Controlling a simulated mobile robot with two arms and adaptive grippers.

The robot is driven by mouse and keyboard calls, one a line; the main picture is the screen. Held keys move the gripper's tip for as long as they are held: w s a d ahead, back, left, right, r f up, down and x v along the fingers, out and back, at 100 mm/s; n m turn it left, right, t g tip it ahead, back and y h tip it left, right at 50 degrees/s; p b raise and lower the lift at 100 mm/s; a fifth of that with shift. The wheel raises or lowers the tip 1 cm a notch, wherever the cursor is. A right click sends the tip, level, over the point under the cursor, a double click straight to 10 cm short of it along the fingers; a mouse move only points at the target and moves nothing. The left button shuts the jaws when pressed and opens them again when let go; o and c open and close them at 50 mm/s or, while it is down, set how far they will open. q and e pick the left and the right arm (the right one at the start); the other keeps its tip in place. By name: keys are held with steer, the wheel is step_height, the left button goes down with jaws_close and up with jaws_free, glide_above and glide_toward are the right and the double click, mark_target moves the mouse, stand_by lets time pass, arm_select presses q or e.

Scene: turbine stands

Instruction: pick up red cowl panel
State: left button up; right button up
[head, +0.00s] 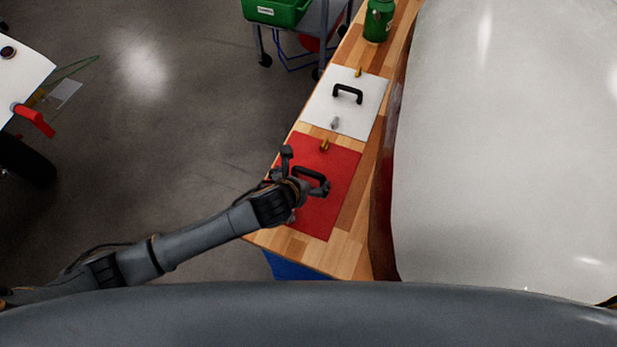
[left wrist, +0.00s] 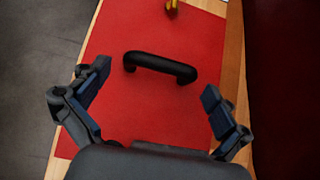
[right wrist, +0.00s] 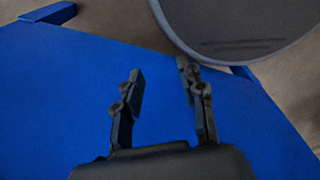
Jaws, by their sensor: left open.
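The red cowl panel (head: 322,217) lies flat on the wooden bench, with a black bar handle (head: 310,176) on its top and a yellow latch (head: 324,145) at its far edge. My left gripper (head: 306,172) is above the panel, its fingers spread wide. In the left wrist view the panel (left wrist: 150,110) fills the middle, and its handle (left wrist: 160,67) lies ahead of and between the open fingers (left wrist: 153,92), apart from them. My right gripper (right wrist: 160,82) shows only in its wrist view, fingers apart and empty over a blue surface (right wrist: 60,100).
A white panel (head: 360,112) with a black handle lies just beyond the red one on the bench (head: 345,258). A green canister (head: 378,20) stands farther back. A large pale curved body (head: 500,150) borders the bench on the right. Open floor is on the left.

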mark_target(309, 174)
arm_select(q)
steer(key=shift+x, duration=1.95)
steer(key=shift+s+d+f, duration=0.1)
arm_select(e)
steer(key=shift+s+d+r, duration=0.1)
steer(key=shift+s+d, duration=0.05)
steer(key=shift+s, duration=0.35)
steer(key=shift+s+d+r, duration=0.1)
steer(key=shift+s+d, duration=0.05)
steer(key=shift+s, duration=0.35)
arm_select(q)
steer(key=c, duration=1.4)
arm_select(e)
steer(key=shift+w, duration=0.25)
steer(key=shift+a, duration=0.1)
arm_select(q)
step_height(309, 174, up, 10)
steer(key=shift+r, duration=0.1)
arm_select(e)
steer(key=shift+a+f, duration=0.15)
steer(key=shift+f, duration=0.15)
